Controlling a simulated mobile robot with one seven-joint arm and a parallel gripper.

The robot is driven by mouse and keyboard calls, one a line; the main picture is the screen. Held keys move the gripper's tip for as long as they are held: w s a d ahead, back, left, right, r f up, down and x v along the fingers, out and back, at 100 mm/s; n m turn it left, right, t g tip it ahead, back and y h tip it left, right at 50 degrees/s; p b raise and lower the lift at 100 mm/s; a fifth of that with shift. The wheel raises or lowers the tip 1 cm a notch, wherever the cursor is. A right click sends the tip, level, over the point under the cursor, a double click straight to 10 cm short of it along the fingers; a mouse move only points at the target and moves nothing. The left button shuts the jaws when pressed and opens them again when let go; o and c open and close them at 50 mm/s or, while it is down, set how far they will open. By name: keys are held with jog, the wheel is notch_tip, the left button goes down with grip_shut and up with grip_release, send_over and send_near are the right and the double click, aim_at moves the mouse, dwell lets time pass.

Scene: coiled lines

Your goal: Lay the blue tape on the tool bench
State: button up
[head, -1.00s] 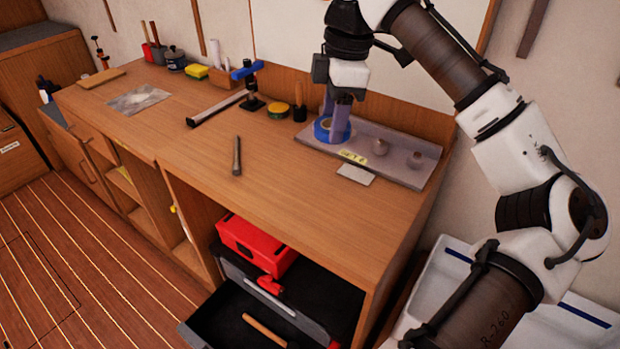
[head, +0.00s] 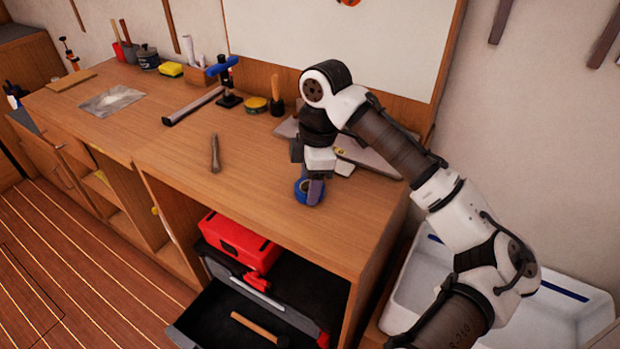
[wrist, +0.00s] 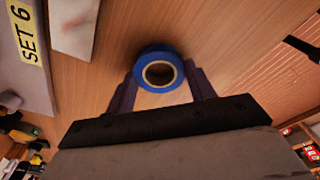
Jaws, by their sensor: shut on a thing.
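The blue tape (head: 303,195) is a roll with a tan core. My gripper (head: 313,188) is shut on it, over the front right part of the wooden tool bench (head: 262,183). In the wrist view the tape (wrist: 160,55) sits between the two fingers of my gripper (wrist: 162,80), its core opening facing the camera. I cannot tell whether the roll touches the bench top or is slightly above it. My arm hides part of the grey tray behind.
A grey tray (head: 376,164) with a "SET 6" label (wrist: 25,35) lies at the bench's back right. A hammer-like tool (head: 215,153) lies left of my gripper. Below are a red toolbox (head: 240,242) and an open drawer (head: 215,318). The bench's front edge is close.

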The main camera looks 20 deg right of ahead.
jog(key=o, duration=1)
jog(key=r, duration=0.4)
jog(key=d+r, duration=0.1)
jog(key=r, duration=0.7)
jog(key=shift+s+d, duration=0.15)
jog(key=shift+d, duration=0.05)
